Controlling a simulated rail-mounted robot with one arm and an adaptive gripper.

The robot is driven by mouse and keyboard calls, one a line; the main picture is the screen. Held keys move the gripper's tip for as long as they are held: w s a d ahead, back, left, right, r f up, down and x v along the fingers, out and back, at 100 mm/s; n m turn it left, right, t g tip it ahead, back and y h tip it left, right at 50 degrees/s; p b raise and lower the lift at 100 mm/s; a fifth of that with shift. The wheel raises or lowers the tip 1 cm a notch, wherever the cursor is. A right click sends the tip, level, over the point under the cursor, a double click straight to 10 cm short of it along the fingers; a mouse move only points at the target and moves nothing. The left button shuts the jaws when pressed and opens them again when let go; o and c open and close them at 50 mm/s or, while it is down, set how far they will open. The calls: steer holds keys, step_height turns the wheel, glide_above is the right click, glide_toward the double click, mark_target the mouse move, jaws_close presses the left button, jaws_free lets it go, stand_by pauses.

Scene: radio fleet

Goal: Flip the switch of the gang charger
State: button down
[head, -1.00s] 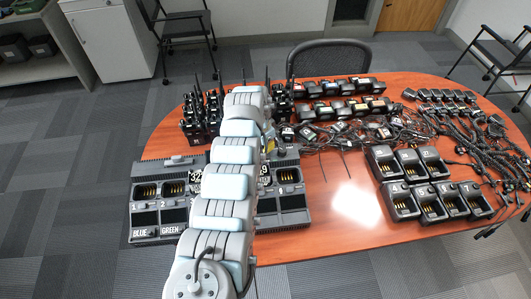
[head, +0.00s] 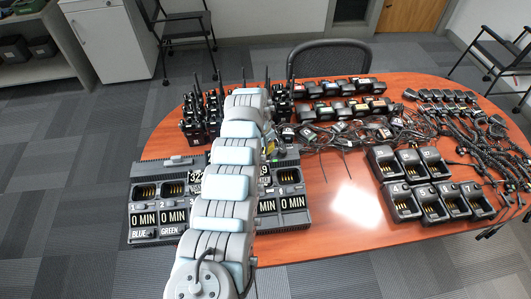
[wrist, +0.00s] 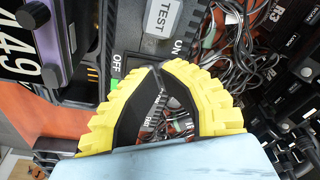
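The gang charger (head: 160,215) is a long dark grey unit at the left front of the table, with my arm crossing its middle in the head view. Its visible displays read "0 MIN". In the wrist view its end panel (wrist: 130,35) carries a TEST label and the words OFF and ON. My gripper (wrist: 157,70) has yellow ribbed fingers with black inner pads, and its tips meet at the panel between OFF and ON. The switch itself is hidden behind the tips. A small green patch (wrist: 114,85) shows beside OFF. I see nothing held between the fingers.
Radios with antennas (head: 200,118) stand behind the charger. Rows of batteries (head: 340,88), tangled cables (head: 365,130) and single chargers (head: 410,165) cover the back and right of the table (head: 340,205). The front middle is bare. Cables lie close to my gripper in the wrist view.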

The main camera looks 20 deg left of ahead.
steer(key=shift+r+p, duration=2.55)
steer(key=shift+r, duration=0.9)
